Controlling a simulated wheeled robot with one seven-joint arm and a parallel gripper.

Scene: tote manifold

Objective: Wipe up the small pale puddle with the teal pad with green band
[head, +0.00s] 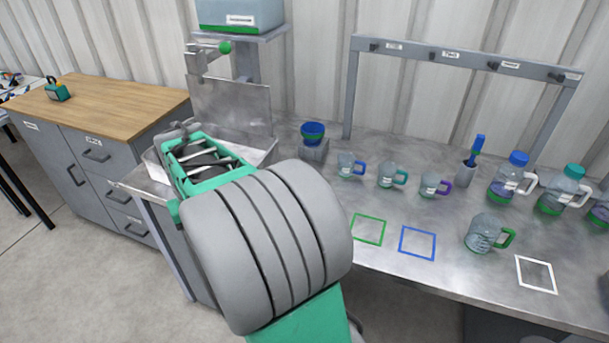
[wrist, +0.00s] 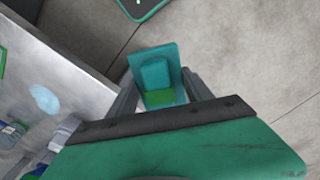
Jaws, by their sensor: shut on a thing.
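The teal pad with its green band (wrist: 158,76) is held between the two fingers of my gripper (wrist: 160,88) in the wrist view. My gripper is shut on it. In that view the pad shows against the grey floor, beyond the edge of the metal bench. The small pale puddle (wrist: 45,98) is a light blue oval on the bench top, to the left of the pad and apart from it. In the head view my own arm covers the middle; I cannot make out the pad or the puddle there.
The metal bench (head: 460,268) carries a green outline (head: 368,229), a blue outline (head: 417,243), a white outline (head: 536,274), several mugs and bottles, and a blue cup (head: 312,131). A clear mug (head: 484,234) stands near the front. A wood-topped cabinet (head: 110,95) is at left.

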